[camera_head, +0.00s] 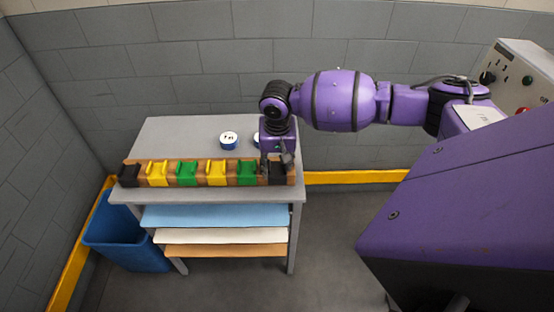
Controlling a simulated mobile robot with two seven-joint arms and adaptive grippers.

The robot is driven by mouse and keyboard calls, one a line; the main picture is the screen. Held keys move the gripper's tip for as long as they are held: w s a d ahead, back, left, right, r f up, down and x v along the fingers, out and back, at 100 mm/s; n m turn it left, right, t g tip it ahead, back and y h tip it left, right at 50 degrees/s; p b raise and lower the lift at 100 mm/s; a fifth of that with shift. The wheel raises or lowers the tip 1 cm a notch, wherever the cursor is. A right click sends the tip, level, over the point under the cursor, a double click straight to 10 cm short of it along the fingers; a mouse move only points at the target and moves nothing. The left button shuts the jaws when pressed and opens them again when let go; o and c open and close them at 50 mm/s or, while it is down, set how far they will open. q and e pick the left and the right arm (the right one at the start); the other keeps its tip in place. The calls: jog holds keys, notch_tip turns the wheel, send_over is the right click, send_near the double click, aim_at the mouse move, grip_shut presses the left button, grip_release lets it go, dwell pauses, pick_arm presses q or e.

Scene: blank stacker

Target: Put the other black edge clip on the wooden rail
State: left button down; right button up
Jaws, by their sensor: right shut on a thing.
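The wooden rail (203,180) lies along the front edge of the grey table. A black edge clip (129,174) sits on its left end. Yellow and green clips alternate along the rail between the ends. The other black edge clip (278,174) is at the right end of the rail, under my right gripper (277,164). My right gripper points down and is shut on this clip. The fingers partly hide the clip, so I cannot tell whether it is fully seated on the rail. My left gripper is not in view.
A blue and white round object (229,140) stands on the table (180,128), and a similar one (286,141) is partly hidden behind my right gripper. Blue, white and orange shelves lie below the tabletop. A blue bin (125,245) stands at the left. A control box (520,75) is at the right.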

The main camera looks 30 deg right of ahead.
jog(key=shift+f, duration=0.2)
dwell(0.6)
jog(key=o, duration=1.1)
